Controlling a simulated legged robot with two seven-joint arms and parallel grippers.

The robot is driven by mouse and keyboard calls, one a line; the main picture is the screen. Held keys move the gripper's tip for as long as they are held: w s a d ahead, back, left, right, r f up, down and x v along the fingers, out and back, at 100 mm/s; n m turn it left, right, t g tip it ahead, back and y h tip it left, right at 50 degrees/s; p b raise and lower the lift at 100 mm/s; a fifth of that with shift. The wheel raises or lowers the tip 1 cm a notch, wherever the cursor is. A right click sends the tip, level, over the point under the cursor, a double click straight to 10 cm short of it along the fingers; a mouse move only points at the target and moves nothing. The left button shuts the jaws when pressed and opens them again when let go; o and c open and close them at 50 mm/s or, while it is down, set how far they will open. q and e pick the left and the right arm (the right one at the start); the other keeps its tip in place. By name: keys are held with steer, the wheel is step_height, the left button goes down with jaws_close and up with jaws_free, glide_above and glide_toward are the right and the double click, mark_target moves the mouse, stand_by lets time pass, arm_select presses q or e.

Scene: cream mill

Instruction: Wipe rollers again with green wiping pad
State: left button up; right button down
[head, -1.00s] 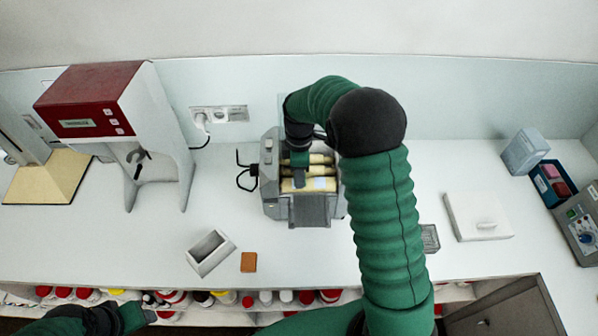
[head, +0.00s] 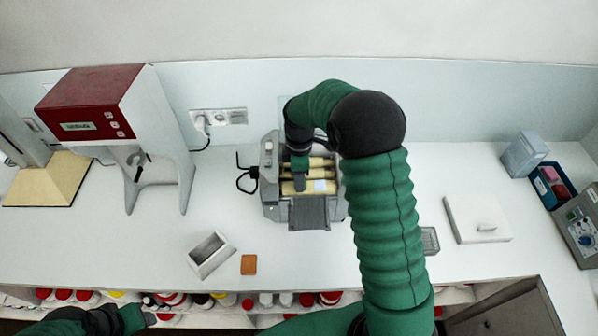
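The cream mill (head: 270,205) stands on the counter with pale yellow rollers (head: 318,174) lying across its top. A small pale bluish patch (head: 320,186) shows on the front roller. My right arm arches over the mill from the right, and my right gripper (head: 299,184) points down over the left part of the rollers. Its fingers look close together. A small green area shows just above the fingertips, but I cannot tell whether it is the green wiping pad or part of my arm. My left gripper (head: 148,318) is low at the left edge of the counter, mostly cut off.
An orange-brown pad (head: 248,264) and an open grey-white container (head: 211,256) lie in front of the mill. A red and white machine (head: 110,105) stands left. A white lid-like plate (head: 478,218) lies right, beyond my arm. Bottles (head: 265,300) fill the shelf below.

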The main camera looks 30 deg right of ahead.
steer(key=shift+w+d, duration=0.1)
steer(key=shift+w, duration=0.1)
steer(key=shift+w+d+p, duration=0.35)
steer(key=shift+w+p, duration=0.1)
steer(key=shift+w, duration=0.35)
steer(key=shift+w+d, duration=0.1)
steer(key=shift+w, duration=0.1)
steer(key=shift+s+a, duration=0.2)
steer(key=shift+s, duration=0.25)
steer(key=shift+s+a, duration=0.2)
steer(key=shift+s, duration=0.25)
steer(key=shift+s+a+r, duration=0.15)
steer(key=shift+s+a, duration=0.05)
steer(key=shift+s, duration=0.15)
steer(key=shift+w+r, duration=0.1)
steer(key=shift+r, duration=0.1)
step_height(320, 180, up, 8)
steer(key=p, duration=0.6)
steer(key=shift+f, duration=0.25)
